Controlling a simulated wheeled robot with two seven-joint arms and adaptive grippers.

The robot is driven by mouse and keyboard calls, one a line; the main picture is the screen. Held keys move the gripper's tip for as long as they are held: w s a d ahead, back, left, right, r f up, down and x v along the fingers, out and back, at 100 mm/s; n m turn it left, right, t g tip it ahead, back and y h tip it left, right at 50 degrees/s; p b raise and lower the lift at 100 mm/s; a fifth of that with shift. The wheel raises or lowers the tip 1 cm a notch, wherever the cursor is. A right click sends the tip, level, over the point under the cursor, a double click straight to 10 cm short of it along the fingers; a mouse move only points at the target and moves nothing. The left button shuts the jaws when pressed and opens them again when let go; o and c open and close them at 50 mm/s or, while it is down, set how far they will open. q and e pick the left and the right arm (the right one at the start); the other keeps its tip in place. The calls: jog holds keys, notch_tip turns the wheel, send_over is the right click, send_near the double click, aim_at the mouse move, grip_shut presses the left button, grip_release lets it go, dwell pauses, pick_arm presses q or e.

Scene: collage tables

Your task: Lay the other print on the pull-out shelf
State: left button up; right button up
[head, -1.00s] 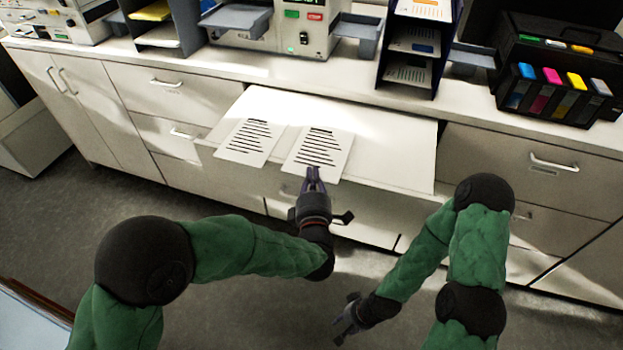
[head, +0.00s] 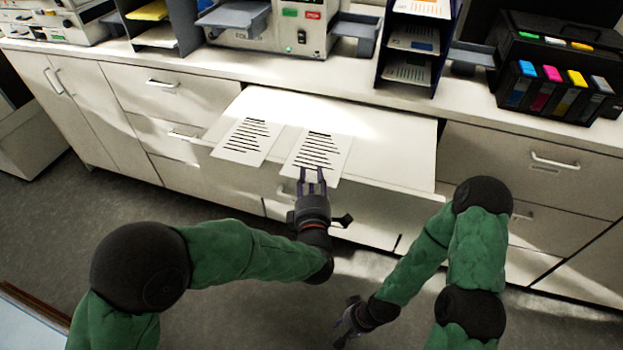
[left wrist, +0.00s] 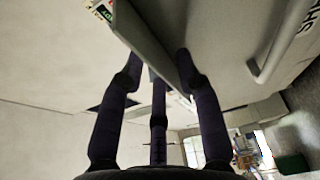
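The pull-out shelf (head: 395,150) sticks out from the white cabinet. Two white prints with dark lines lie on it side by side, the left print (head: 243,145) and the right print (head: 320,153). The front of each print reaches the shelf's front edge. My left gripper (head: 312,172) is at the front edge of the right print, with its fingers spread apart. In the left wrist view the spread fingers (left wrist: 158,70) stand around a pale, slanted edge; I cannot tell print from shelf there. My right gripper (head: 342,328) hangs low over the floor, away from the shelf; its fingers are unclear.
On the counter behind stand a control unit (head: 270,32) with grey trays, a dark sorter rack (head: 410,50) with papers, and a black ink printer (head: 555,75). Drawers with handles flank the shelf. The shelf's right part is bare.

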pick_arm(q)
jog(key=s, duration=1.2)
jog(key=shift+d, duration=0.15)
jog(key=shift+w+f, duration=0.1)
jog(key=w+a+f+m+g+h+p, duration=0.1)
jog(key=a+f+m+g, duration=0.3)
jog(key=f, duration=0.6)
jog(key=w+a+f+m+g+h+p, duration=0.15)
jog(key=f+m+g, duration=0.35)
jog(key=f, duration=0.5)
jog(key=s+a+f+m+g+h, duration=0.1)
jog(key=s+a+f+m+g, duration=0.1)
jog(key=s+f, duration=0.5)
jog(key=s+a+f+m+g+h, duration=0.1)
jog(key=s+a+f+m+g, duration=0.1)
jog(key=s+f+m+g, duration=0.2)
jog(key=s+f+g+p, duration=0.1)
jog(key=s+f+g, duration=0.1)
jog(key=s+f, duration=0.2)
jog(key=shift+s+a+m+g, duration=0.25)
jog(key=shift+a+m+g, duration=0.05)
jog(key=shift+a+m, duration=0.1)
